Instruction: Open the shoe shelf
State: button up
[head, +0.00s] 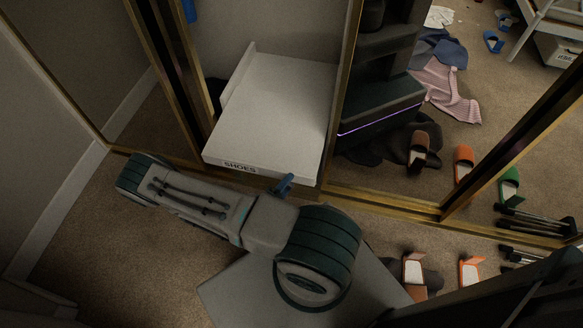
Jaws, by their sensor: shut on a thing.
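The shoe shelf (275,105) is a white tray with a low front face lettered "SHOES". It stands in the open gap between gold-framed closet doors, its front edge near the gold floor track. My gripper (284,186) shows only as small blue fingertips at the right part of the shelf's front edge. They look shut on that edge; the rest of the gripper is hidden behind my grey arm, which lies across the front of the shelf.
The mirrored door (430,110) at right reflects clutter and my body. An orange slipper (471,271) and another slipper (414,270) lie on the carpet at lower right. A wall with a white baseboard (50,215) borders the left. Carpet at lower left is clear.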

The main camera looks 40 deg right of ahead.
jog(key=shift+s+a, duration=0.5)
jog(key=shift+a, duration=0.1)
jog(key=o, duration=1.1)
jog(key=shift+a, duration=0.1)
jog(key=p+v, duration=0.1)
jog(key=v, duration=1.2)
jog(key=shift+s+a+p, duration=0.1)
jog(key=shift+a+p, duration=0.2)
jog(key=shift+p, duration=0.1)
